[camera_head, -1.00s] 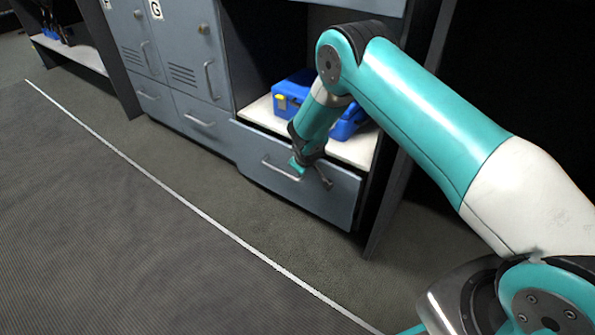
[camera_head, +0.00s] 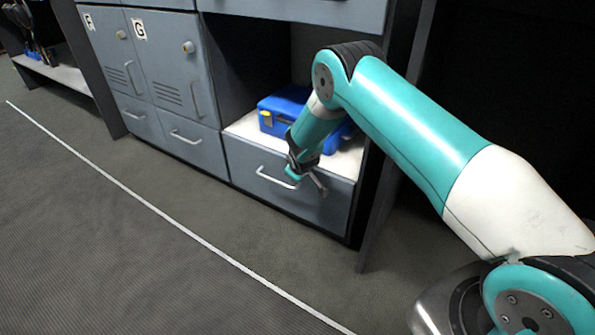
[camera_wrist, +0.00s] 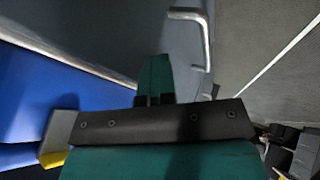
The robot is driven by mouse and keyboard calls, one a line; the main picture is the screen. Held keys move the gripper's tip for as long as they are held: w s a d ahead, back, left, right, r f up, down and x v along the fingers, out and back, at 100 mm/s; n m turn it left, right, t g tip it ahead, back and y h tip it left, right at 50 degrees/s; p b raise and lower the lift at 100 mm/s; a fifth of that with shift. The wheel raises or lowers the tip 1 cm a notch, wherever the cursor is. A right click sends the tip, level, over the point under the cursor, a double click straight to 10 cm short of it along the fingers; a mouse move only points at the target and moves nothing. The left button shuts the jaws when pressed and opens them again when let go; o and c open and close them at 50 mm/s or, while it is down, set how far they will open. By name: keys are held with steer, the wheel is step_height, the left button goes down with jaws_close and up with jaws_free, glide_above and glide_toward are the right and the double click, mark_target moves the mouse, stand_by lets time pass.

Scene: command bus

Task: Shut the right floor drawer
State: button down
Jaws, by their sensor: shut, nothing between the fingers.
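The right floor drawer (camera_head: 325,205) is the grey-blue front below the open shelf in the head view. It looks about flush with the drawer fronts to its left; a small gap cannot be ruled out. Its bar handle (camera_head: 275,179) also shows at the top of the wrist view (camera_wrist: 207,45). My gripper (camera_head: 306,182) is shut and empty, in front of the drawer's upper part, just right of the handle. In the wrist view its teal fingers (camera_wrist: 155,80) point at the drawer front (camera_wrist: 130,25). Whether they touch it is unclear.
A blue case (camera_head: 285,108) with a yellow latch sits on the white shelf (camera_head: 345,163) above the drawer, close behind my gripper. Lockers marked F and G (camera_head: 170,60) stand to the left. A dark upright panel (camera_head: 378,205) borders the right. The floor in front is clear.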

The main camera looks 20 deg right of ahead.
steer(key=s+a+r+g+y+p, duration=0.15)
steer(key=s+a+r, duration=0.25)
steer(key=s+r, duration=0.45)
steer(key=s+a+r+m+g+y+p, duration=0.15)
steer(key=s+a+r, duration=0.3)
steer(key=r, duration=0.65)
steer(key=s+a+r+y+p, duration=0.1)
steer(key=s+a+r+p, duration=0.15)
steer(key=s+r, duration=0.6)
steer(key=s+a+r+n+g+y, duration=0.1)
steer(key=s+r+g, duration=0.1)
steer(key=s+r, duration=0.75)
steer(key=s+a+r+n+g+y, duration=0.15)
steer(key=s+r, duration=0.25)
steer(key=s, duration=1)
step_height(320, 180, up, 36)
steer(key=p, duration=3.6)
steer(key=shift+w+d+g, duration=0.2)
steer(key=shift+w+g, duration=0.15)
steer(key=shift+w, duration=0.1)
